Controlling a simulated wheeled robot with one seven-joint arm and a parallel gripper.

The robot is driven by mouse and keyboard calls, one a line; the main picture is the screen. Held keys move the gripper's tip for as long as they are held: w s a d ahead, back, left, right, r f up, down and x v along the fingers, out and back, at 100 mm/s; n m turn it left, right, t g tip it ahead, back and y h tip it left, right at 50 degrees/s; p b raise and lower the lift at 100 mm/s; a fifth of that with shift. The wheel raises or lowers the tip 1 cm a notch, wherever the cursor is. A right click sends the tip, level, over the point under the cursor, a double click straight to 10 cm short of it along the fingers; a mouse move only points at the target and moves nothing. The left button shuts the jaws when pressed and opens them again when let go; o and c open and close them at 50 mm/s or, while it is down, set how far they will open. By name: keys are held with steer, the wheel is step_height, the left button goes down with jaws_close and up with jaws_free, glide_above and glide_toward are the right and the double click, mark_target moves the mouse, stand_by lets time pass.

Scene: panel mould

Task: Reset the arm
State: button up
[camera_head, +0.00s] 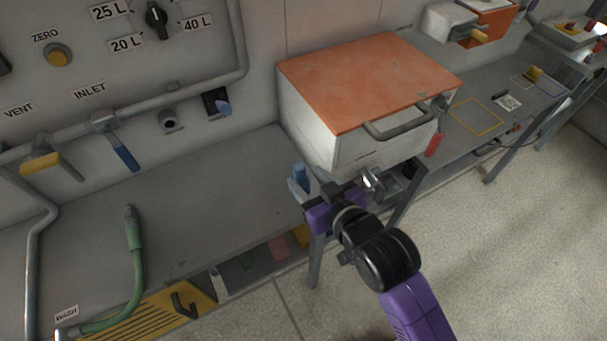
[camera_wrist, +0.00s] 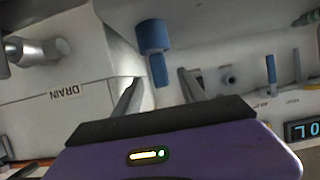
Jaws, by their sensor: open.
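My gripper (camera_head: 301,190) is open beside the lower front left corner of the white box with the orange lid (camera_head: 365,80). In the wrist view, the two grey fingers of my gripper (camera_wrist: 158,88) stand apart with nothing held between them. A blue cylindrical part (camera_wrist: 152,37) with a narrower blue stem is just beyond the fingertips; it also shows in the head view (camera_head: 299,173). I cannot tell whether a finger touches it. My arm reaches in from the lower right, with its wrist low in front of the bench.
A metal drain fitting (camera_wrist: 37,50) is on the box, left of the fingers. Blue-handled (camera_head: 126,158) and yellow-handled (camera_head: 40,163) valves line the wall panel.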

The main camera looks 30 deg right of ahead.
steer(key=shift+r, duration=0.1)
stand_by(0.5)
steer(key=shift+w+r, duration=0.1)
steer(key=shift+r, duration=0.2)
steer(key=s+r+t, duration=0.1)
steer(key=s+r, duration=0.1)
steer(key=s, duration=2.8)
steer(key=shift+s+r, duration=0.3)
